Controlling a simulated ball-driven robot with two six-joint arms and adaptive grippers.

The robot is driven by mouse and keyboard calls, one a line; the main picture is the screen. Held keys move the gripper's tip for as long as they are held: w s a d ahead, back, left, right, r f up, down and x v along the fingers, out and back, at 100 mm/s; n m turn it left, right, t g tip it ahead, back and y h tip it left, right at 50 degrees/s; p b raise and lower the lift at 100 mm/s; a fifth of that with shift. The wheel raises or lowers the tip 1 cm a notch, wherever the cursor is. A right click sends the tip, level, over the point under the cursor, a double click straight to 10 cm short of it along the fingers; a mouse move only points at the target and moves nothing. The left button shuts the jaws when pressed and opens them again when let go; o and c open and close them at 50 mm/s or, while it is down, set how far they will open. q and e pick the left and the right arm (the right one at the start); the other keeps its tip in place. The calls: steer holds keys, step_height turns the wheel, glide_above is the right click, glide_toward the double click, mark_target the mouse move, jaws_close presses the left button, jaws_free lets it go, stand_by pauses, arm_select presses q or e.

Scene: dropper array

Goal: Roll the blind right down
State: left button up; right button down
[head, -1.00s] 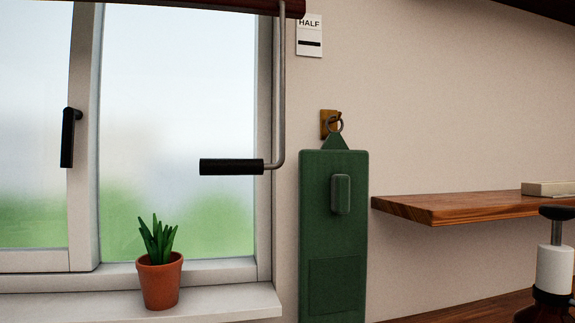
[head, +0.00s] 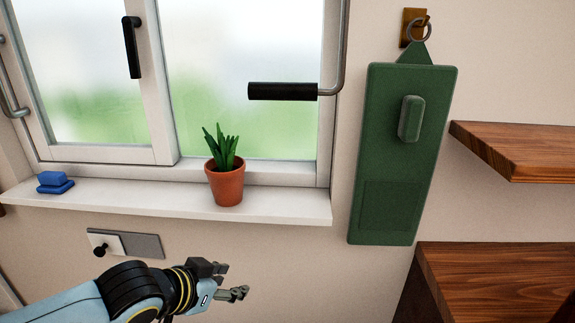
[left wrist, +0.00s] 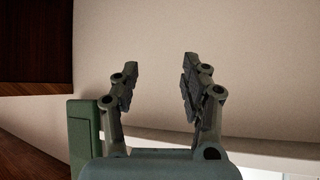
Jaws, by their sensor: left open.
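The blind's crank has a grey metal rod (head: 340,50) at the right side of the window and a black grip (head: 283,91) that points left across the pane. The blind itself is out of view in the head view now. My left gripper (head: 236,281) is low in the head view, below the window sill, open and empty. It is well below the crank grip and apart from it. In the left wrist view its two fingers (left wrist: 158,85) stand apart with bare wall between them. My right gripper is in neither view.
A potted plant (head: 225,178) and a blue object (head: 54,182) stand on the white sill (head: 270,205). A green hanging panel (head: 400,150) is right of the window. Wooden shelves (head: 520,148) are at the right. Wall below the sill is mostly clear.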

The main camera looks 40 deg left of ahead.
mark_target(288, 91)
arm_select(q)
steer(key=w+d+r+m+t+h+p, duration=0.1)
steer(key=w+r+t+h, duration=0.2)
steer(key=r, duration=0.6)
steer(key=w+d+r+m+t+h, duration=0.1)
steer(key=w+r+t+h, duration=0.15)
steer(key=r, duration=0.75)
steer(key=s+r+m+g+h, duration=0.1)
steer(key=s+r+m+h, duration=0.15)
steer(key=r+h, duration=0.4)
steer(key=s+r+m+g+h, duration=0.1)
steer(key=s+r+m+h, duration=0.1)
steer(key=r+m+h, duration=0.35)
steer(key=shift+n+h, duration=0.75)
steer(key=shift+n, duration=0.05)
steer(key=x, duration=0.5)
steer(key=p+x, duration=0.1)
steer(key=x, duration=0.4)
steer(key=shift+w+a+r, duration=0.2)
steer(key=shift+w+r, duration=0.05)
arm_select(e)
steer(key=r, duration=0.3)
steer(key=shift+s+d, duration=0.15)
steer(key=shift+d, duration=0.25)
arm_select(q)
steer(key=shift+c, duration=0.2)
jaws_close()
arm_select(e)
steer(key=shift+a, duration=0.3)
